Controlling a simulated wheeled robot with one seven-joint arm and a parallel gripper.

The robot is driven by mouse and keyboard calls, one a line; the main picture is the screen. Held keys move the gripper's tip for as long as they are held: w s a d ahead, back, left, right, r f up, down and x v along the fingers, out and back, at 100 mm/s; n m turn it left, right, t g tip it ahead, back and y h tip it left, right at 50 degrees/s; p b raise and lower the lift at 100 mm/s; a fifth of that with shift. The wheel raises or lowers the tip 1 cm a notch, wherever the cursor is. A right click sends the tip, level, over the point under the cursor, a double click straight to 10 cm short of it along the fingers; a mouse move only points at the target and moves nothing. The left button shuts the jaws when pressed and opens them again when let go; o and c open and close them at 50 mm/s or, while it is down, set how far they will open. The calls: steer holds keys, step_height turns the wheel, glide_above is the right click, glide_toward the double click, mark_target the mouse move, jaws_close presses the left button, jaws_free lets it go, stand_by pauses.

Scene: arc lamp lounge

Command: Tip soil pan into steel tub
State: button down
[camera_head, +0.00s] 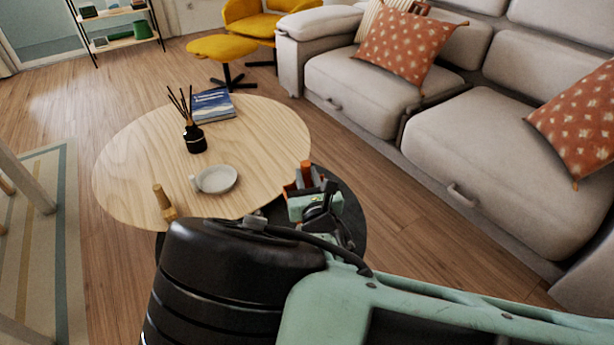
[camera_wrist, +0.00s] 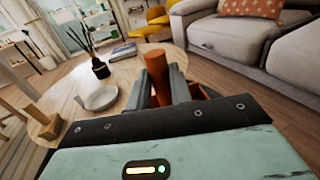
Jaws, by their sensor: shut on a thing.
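My gripper (camera_head: 312,190) is over the right front edge of the round tables, partly hidden by my arm. In the wrist view its grey fingers (camera_wrist: 160,88) are shut on the orange-brown handle of what looks like the soil pan (camera_wrist: 156,70). Reddish parts of the pan show beside the fingers in the wrist view, and the pan (camera_head: 290,191) also shows in the head view. Most of its body is hidden, and I cannot see whether it holds soil. I cannot make out a steel tub in either view.
The light wooden table (camera_head: 125,165) bears a pale shallow dish (camera_head: 218,180), a black reed diffuser (camera_head: 195,138), a blue book (camera_head: 213,106) and a small wooden object (camera_head: 164,203). A dark lower round table (camera_head: 352,212) is under my gripper. A grey sofa (camera_head: 480,130) stands right.

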steer(key=shift+f+b, duration=1)
steer(key=shift+f, duration=0.4)
steer(key=shift+s+d+r+m+t+b, duration=0.2)
steer(key=shift+s+r+t+b, duration=0.2)
steer(key=shift+t+b, duration=0.65)
steer(key=shift+s+d+r+m+t+b, duration=0.1)
steer(key=shift+s+r+m+t+b, duration=0.25)
steer(key=shift+b, duration=1.25)
steer(key=shift+s+d+r+m+t+b, duration=0.35)
steer(key=shift+t+b, duration=0.55)
steer(key=shift+b, duration=0.8)
steer(key=shift+s+d+r+t+b, duration=0.1)
steer(key=shift+s+r+t+b, duration=0.2)
steer(key=shift+s+t+b, duration=0.9)
